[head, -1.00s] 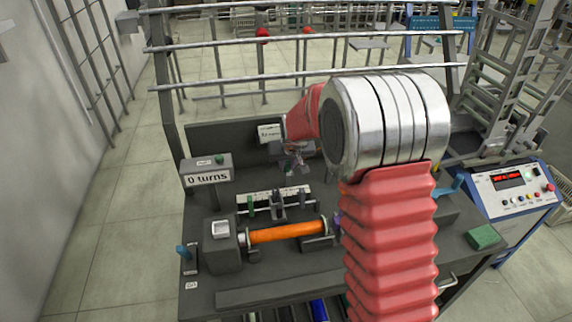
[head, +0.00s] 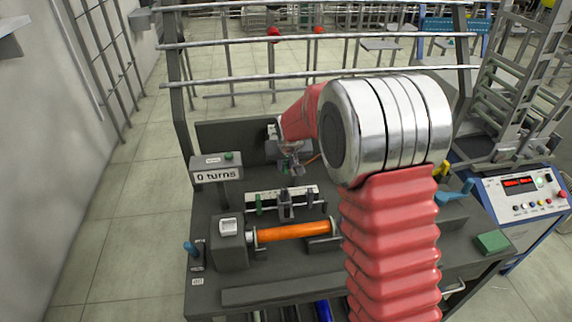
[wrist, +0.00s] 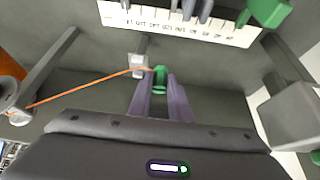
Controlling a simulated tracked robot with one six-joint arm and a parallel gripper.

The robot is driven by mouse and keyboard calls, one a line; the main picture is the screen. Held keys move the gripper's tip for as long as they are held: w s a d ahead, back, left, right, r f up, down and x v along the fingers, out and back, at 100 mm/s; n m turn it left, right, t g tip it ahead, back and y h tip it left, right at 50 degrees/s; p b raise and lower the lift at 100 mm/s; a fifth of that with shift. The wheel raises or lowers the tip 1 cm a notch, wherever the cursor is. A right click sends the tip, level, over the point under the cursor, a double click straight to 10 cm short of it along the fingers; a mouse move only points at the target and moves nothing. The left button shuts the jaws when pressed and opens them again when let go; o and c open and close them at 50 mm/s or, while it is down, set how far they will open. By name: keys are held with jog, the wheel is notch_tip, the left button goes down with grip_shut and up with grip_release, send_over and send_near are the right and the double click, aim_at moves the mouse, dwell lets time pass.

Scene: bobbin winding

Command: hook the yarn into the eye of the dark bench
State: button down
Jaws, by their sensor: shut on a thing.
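The dark bench (head: 262,297) fills the middle of the head view. My gripper (head: 291,166) hangs over its back half, behind the white scale strip. In the wrist view my purple fingers (wrist: 163,84) are shut on a small green piece (wrist: 160,77). The orange yarn (wrist: 80,88) runs from the lower left to this green piece. A small pale grey block on a post (wrist: 137,66), possibly the eye, stands just left of the green piece. The yarn passes at the block; whether it is through or only in front, I cannot tell.
The scale strip (wrist: 180,22) and a larger green part (wrist: 268,11) lie at the top of the wrist view. A grey block (wrist: 292,115) is at the right. In the head view an orange roller (head: 293,231) and a "0 turns" display (head: 216,175) are on the bench.

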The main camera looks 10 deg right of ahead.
jog(key=shift+a, duration=0.55)
jog(key=shift+r, duration=0.15)
jog(key=shift+a+r, duration=0.25)
jog(key=shift+r, duration=0.9)
jog(key=shift+a+r, duration=0.25)
jog(key=shift+r, duration=0.85)
